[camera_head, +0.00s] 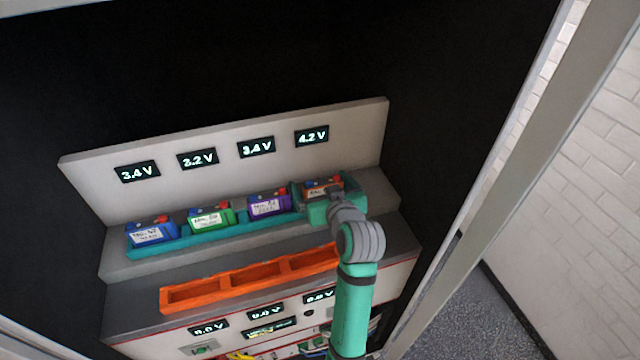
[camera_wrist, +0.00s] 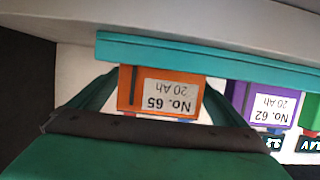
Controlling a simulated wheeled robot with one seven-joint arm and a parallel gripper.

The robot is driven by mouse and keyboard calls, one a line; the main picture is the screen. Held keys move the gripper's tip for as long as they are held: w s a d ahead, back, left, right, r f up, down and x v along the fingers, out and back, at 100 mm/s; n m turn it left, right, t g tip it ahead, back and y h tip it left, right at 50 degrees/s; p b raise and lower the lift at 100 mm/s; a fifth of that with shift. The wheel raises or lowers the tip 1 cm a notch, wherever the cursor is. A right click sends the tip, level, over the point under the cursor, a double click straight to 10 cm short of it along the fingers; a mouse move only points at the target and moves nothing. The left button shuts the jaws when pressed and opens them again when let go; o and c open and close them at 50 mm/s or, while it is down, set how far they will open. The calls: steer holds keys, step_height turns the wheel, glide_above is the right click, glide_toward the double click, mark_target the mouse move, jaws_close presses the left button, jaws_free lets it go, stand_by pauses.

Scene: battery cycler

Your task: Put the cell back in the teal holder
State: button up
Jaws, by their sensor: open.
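The teal holder (camera_head: 222,238) runs along the upper shelf in the head view, and its edge shows in the wrist view (camera_wrist: 200,58). An orange cell (camera_wrist: 160,92) labelled No. 65 sits at the holder's right end, under the 4.2 V display. My gripper (camera_head: 322,192) is at this cell. In the wrist view the open fingers of my gripper (camera_wrist: 157,100) stand on either side of the orange cell. Blue (camera_head: 151,231), green (camera_head: 212,217) and purple (camera_head: 268,204) cells sit in the holder to the left.
An orange tray (camera_head: 198,296) with empty compartments lies on the lower ledge, its right end behind my arm. Voltage displays (camera_head: 256,147) line the back panel. The dark cabinet wall and frame (camera_head: 510,170) stand close on the right. The purple cell is close beside my gripper.

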steer(key=v, duration=1.1)
steer(key=shift+s+r, duration=0.15)
steer(key=shift+s, duration=0.1)
steer(key=shift+d, duration=0.15)
